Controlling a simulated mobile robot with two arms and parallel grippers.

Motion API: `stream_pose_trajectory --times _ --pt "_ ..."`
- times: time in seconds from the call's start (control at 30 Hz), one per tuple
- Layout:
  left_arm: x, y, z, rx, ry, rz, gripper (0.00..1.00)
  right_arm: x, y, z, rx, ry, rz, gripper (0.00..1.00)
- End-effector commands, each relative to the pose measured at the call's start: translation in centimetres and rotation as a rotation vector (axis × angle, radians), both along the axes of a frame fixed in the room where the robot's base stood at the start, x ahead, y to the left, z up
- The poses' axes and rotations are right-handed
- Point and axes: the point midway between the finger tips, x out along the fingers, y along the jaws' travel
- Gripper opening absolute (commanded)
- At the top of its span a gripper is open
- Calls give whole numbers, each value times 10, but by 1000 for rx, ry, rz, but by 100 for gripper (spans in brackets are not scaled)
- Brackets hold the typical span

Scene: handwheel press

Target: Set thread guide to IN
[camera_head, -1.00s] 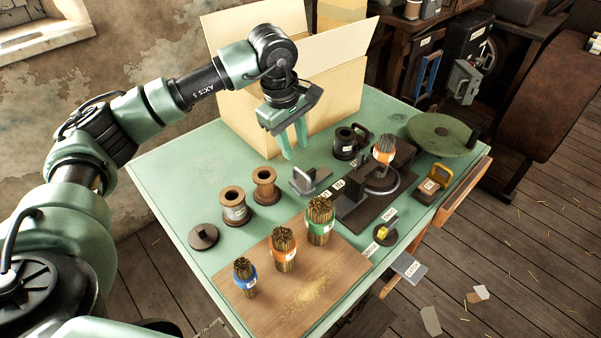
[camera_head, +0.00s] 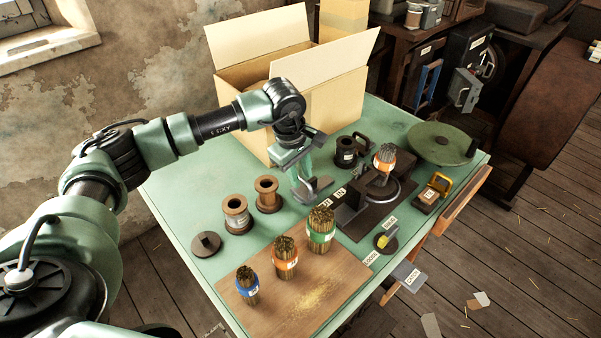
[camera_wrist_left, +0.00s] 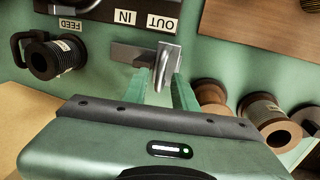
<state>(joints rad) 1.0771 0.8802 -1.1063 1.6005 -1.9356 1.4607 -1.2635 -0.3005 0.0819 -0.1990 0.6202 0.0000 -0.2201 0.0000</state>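The thread guide (camera_head: 318,188) is a small grey metal piece with an upright plate on a flat foot. It stands on the green table beside the OUT and IN labels of the dark press base. In the left wrist view the guide (camera_wrist_left: 163,62) has its upright plate nearer the OUT label (camera_wrist_left: 161,22), and its foot reaches toward the IN label (camera_wrist_left: 125,17). My left gripper (camera_head: 302,182) is low over the guide. Its green fingers (camera_wrist_left: 160,86) are apart, one on each side of the upright plate, with no clear contact. My right gripper is out of view.
The press (camera_head: 365,213) holds an orange-banded bundle. Two wooden spools (camera_head: 237,216) stand left of the guide, and a dark FEED spool (camera_head: 346,153) behind it. Several banded bundles stand on a wooden board (camera_head: 335,290) in front. An open cardboard box (camera_head: 335,105) is behind.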

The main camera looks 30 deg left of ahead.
Motion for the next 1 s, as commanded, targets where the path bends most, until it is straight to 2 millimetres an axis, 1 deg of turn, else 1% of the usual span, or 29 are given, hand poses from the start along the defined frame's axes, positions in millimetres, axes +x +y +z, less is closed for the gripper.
stream_pose_trajectory --times 0.03,0.07,0.1,1.0 --pt "0 0 0 0 0 0 10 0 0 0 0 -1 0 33" --pt "0 0 0 0 0 0 2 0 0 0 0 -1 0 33" --pt "0 0 0 0 0 0 0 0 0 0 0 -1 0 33" --pt "0 0 1 -1 -1 0 0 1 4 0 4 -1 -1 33"
